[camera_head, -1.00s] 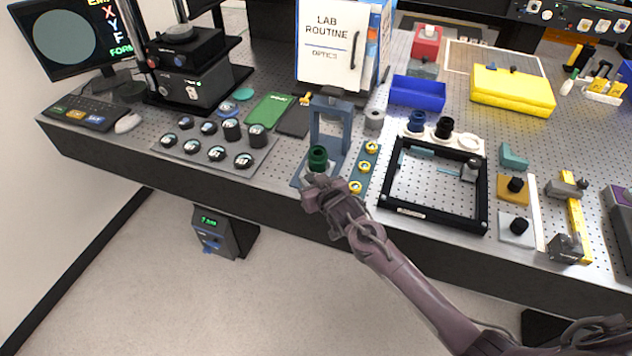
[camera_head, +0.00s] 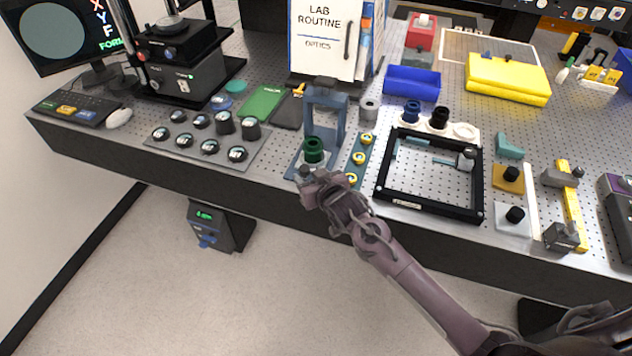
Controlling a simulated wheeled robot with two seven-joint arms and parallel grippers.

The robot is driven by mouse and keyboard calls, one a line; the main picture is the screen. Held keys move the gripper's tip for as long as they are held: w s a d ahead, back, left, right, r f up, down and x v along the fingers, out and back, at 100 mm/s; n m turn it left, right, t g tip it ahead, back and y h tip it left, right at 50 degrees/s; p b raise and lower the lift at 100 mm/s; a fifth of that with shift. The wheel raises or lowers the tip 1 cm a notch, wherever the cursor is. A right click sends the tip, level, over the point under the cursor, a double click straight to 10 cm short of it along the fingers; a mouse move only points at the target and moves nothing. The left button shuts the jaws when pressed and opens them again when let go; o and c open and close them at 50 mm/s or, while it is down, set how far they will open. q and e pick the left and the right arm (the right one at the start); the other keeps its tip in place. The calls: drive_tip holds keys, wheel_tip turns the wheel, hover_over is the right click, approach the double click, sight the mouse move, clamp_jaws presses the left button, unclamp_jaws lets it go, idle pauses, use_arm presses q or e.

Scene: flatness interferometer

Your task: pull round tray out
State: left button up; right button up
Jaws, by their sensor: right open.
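No part is plainly marked as the round tray; the likeliest is the round dark stage (camera_head: 170,21) on top of the black instrument (camera_head: 180,75) at the upper left. My right gripper (camera_head: 311,176) is open and empty at the bench's front edge, far to the right of that instrument. It is just in front of a dark green round knob (camera_head: 313,149) on a blue-grey stand (camera_head: 327,99). I cannot tell whether it touches the stand's base. My left gripper is not in view.
A plate of black round pieces (camera_head: 187,148) lies between the instrument and the stand. A black square frame (camera_head: 432,208) is right of my gripper. A blue tray (camera_head: 413,85) and a yellow case (camera_head: 507,77) are behind.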

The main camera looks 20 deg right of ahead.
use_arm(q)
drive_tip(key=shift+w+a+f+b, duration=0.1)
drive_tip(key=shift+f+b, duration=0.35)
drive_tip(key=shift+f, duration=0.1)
use_arm(e)
drive_tip(key=v, duration=0.5)
drive_tip(key=shift+s, duration=0.2)
